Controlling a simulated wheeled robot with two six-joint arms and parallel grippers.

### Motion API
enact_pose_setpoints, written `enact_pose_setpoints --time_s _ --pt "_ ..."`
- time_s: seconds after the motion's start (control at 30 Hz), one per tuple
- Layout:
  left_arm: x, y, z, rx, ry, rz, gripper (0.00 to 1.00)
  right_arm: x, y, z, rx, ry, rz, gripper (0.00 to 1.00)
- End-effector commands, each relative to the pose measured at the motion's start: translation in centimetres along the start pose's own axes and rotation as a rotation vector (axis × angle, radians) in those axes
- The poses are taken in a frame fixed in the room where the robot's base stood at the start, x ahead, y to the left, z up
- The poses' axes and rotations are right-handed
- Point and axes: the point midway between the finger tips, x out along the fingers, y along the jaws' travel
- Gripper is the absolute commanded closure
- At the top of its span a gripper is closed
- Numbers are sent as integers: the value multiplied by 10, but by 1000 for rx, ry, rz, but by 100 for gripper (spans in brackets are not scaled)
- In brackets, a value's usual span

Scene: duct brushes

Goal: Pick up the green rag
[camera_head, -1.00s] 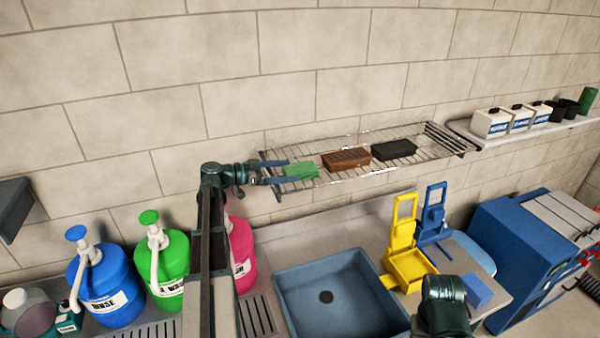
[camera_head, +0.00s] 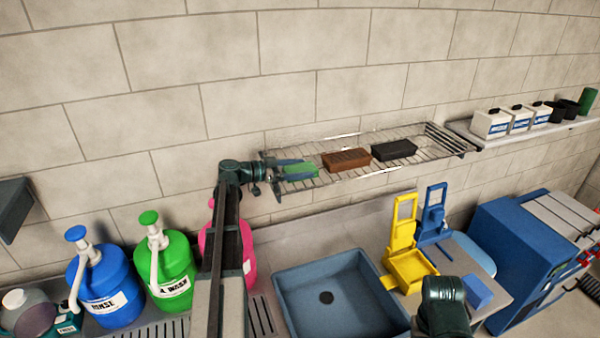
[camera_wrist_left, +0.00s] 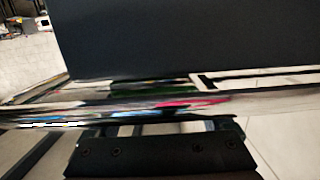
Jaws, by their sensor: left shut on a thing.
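The green rag (camera_head: 300,171) lies at the left end of the wire rack (camera_head: 340,173), as the head view shows. My left gripper (camera_head: 295,172) reaches in from the left with its fingers along both sides of the rag. It is shut on the rag, which looks still at rack level; I cannot tell whether it is clear of the wires. In the left wrist view a large dark surface and a rack edge fill the picture, and the rag is not clearly made out.
A brown brush block (camera_head: 346,159) and a black one (camera_head: 394,149) lie farther right on the rack. Below are a blue sink (camera_head: 340,295), a yellow holder (camera_head: 410,268) and blue, green and pink pump bottles. The wall stands close behind the rack.

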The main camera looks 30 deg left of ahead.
Motion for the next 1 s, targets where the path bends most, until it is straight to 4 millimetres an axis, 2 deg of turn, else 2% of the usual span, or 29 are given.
enact_pose_setpoints --time_s 0.37,0.57,0.77,0.8,1.0 --pt "-1 0 -4 0 0 0 70 -4 0 0 1 0 0 50" --pt "-3 0 -19 0 0 0 70 -19 2 1 7 -1 -1 50" --pt "-7 0 -44 0 0 0 70 -44 4 3 21 -1 -2 50" --pt "-14 13 -37 0 0 -1 70 -38 3 3 21 -1 -2 50" --pt "-42 54 -36 0 0 -2 70 -42 3 3 24 -1 -3 50"
